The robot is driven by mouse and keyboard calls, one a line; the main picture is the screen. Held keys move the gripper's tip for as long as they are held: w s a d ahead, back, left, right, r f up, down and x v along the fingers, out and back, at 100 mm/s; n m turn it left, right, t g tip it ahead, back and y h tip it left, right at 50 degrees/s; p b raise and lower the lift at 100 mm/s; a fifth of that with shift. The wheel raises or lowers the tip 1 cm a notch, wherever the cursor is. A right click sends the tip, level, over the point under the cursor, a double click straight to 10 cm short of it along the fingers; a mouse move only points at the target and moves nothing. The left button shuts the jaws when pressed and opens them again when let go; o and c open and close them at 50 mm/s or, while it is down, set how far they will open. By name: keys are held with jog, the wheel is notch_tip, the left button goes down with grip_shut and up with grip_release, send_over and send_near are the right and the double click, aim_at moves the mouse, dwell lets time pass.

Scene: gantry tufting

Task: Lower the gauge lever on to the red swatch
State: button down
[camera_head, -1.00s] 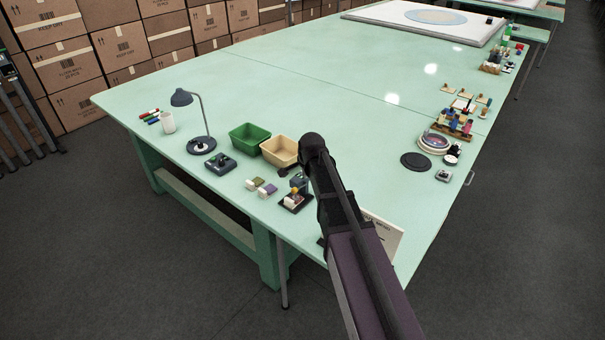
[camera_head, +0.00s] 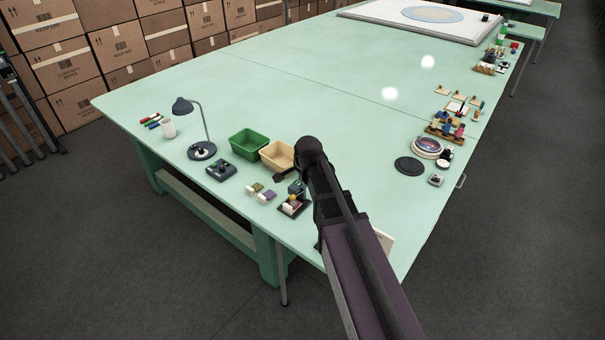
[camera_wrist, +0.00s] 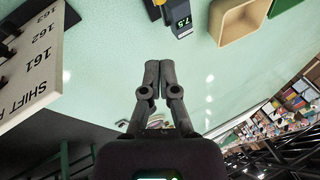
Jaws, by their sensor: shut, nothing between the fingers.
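The gauge (camera_head: 297,190) stands on a dark base near the front edge of the table, just left of my arm in the head view. A pale block and a small orange part show on it, too small to make out. Its display, reading 7.5, shows at the top of the wrist view (camera_wrist: 183,22). The lever cannot be told apart from the gauge. I cannot pick out a red swatch; olive and purple swatches (camera_head: 266,196) lie left of the gauge. My gripper (camera_wrist: 153,63) is shut and empty, its fingertips apart from the gauge in the picture.
A tan bin (camera_head: 267,155) and a green bin (camera_head: 239,146) stand behind the gauge. A desk lamp (camera_head: 202,151) and a dark control box (camera_head: 221,174) are to the left. A number board (camera_wrist: 35,80) is close at left in the wrist view. The table's middle is clear.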

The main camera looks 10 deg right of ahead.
jog(key=shift+s+a+r, duration=0.1)
jog(key=shift+s+r, duration=0.2)
jog(key=shift+r, duration=0.05)
dwell(0.3)
jog(key=s+d+f+n+g+b, duration=0.1)
jog(key=s+d+f+n+g, duration=0.1)
jog(key=s+n, duration=0.4)
jog(key=s+d+f+n+g+b, duration=0.1)
jog(key=s+n, duration=0.5)
jog(key=s, duration=0.7)
jog(key=shift+s+d+f+n+g, duration=0.4)
jog(key=shift+d+f+g, duration=0.2)
jog(key=shift+d+g, duration=0.5)
jog(key=shift+w+d, duration=0.1)
jog(key=shift+d, duration=0.05)
